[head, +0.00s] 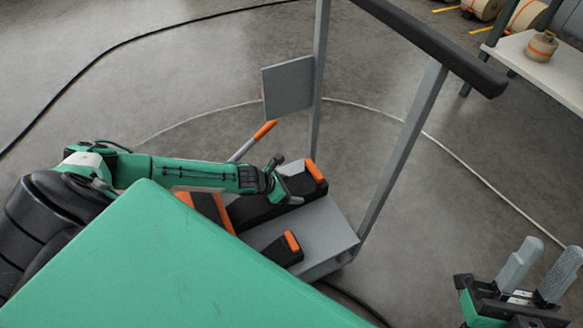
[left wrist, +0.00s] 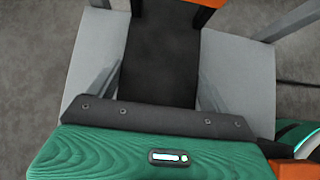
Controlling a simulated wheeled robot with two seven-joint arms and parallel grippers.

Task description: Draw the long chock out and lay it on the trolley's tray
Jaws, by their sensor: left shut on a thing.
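The long chock (head: 257,208) is a black block with an orange end, low over or on the trolley's grey tray (head: 325,228). I cannot tell whether it touches the tray. My left gripper (head: 288,192) is shut on it from above. In the left wrist view, the black chock (left wrist: 160,55) runs between the two grey fingers (left wrist: 158,88), with orange at its top end. A shorter black chock with an orange top (head: 284,250) sits on the tray nearer me. My right gripper (head: 538,272) is open and empty at the lower right, away from the trolley.
The trolley's grey posts (head: 402,150) and black handle bar (head: 435,45) rise beyond the tray. A grey panel (head: 288,84) and an orange-tipped rod (head: 252,140) stand behind my left arm. A green surface (head: 170,265) hides the near left. A bench (head: 550,70) stands far right.

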